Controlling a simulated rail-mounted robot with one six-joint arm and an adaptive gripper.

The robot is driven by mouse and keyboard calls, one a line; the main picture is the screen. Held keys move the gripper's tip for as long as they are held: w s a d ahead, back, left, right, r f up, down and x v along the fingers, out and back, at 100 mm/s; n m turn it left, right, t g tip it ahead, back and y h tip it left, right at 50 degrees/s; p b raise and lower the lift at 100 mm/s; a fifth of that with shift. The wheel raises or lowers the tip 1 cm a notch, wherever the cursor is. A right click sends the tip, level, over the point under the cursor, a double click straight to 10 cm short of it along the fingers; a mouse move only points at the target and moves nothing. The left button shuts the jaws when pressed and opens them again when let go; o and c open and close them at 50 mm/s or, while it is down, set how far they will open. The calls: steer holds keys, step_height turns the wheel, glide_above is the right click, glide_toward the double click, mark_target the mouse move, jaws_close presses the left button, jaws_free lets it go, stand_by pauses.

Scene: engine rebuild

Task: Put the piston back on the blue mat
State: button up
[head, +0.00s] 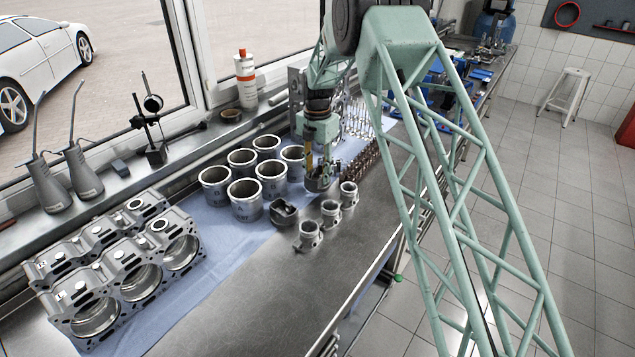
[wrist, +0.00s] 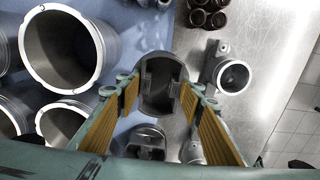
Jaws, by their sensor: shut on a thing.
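My gripper (head: 318,176) points down over the bench, its fingers closed on a dark grey piston (head: 318,184). In the wrist view the piston (wrist: 162,82) sits between the two fingertips (wrist: 160,92), seen from above over the border of the blue mat (wrist: 133,45) and the bare steel. I cannot tell whether its underside touches anything. A second dark piston (head: 284,212) stands at the mat's right edge, nearer the front; it also shows below the held one in the wrist view (wrist: 147,140). The blue mat (head: 215,262) runs along the window side of the bench.
Several cylinder liners (head: 245,200) stand on the mat left of my gripper. An engine block (head: 120,270) fills the mat's near end. The front steel (head: 260,290) is clear.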

steer(key=shift+f, duration=1.85)
steer(key=shift+f, duration=0.1)
steer(key=o, duration=1.2)
steer(key=shift+c, duration=0.2)
step_height(320, 180, up, 12)
